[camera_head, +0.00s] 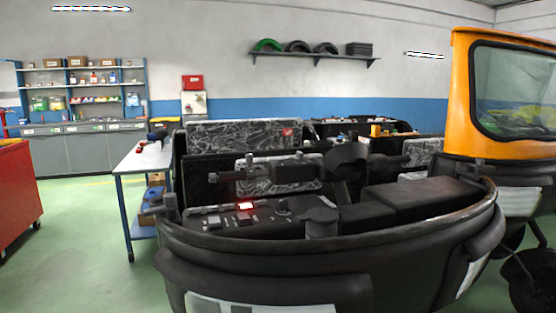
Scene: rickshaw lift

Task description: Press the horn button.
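The black open front body of the rickshaw (270,248) fills the middle of the view. Inside it is a dark dashboard panel (222,219) with several small switches or labels. A small red glowing spot (246,206) sits on this panel; I cannot tell whether it is the horn button or a lamp. A black handlebar (272,172) runs across above the panel, with a thick dark column head (346,160) near its middle. No other part can be made out clearly as a horn button. Neither of my grippers is in view.
An orange cab frame with windshield (462,100) stands at the right. A white-topped workbench (140,160) stands behind left, and a red cabinet (15,195) at the far left. Shelves (82,90) line the back wall. Green floor (80,240) is clear at left.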

